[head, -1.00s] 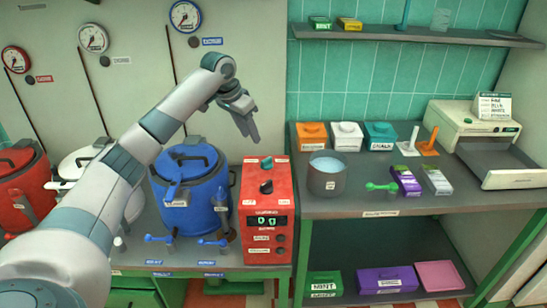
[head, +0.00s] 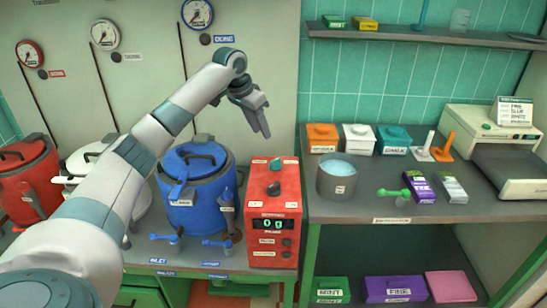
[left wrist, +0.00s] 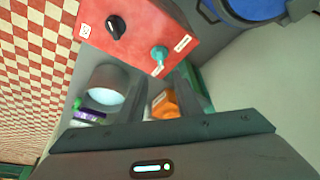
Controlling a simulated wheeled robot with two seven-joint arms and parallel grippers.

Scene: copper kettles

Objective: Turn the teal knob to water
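The teal knob (head: 275,161) is on the top of the red box (head: 286,209), between two small white labels. It also shows in the left wrist view (left wrist: 159,53), with a label on either side. A black knob (head: 274,188) is on the same box, nearer the front. My left gripper (head: 263,125) is in the air above and behind the box, apart from the teal knob. In the left wrist view its two fingers (left wrist: 169,95) are spread with nothing between them. The label words are too small to read surely. My right gripper is not in view.
A blue urn (head: 190,185) stands close to the left of the red box, with white and red urns further left. On the right, a grey pot (head: 338,184) and several small boxes stand on the counter (head: 370,210). A shelf (head: 420,35) hangs above.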

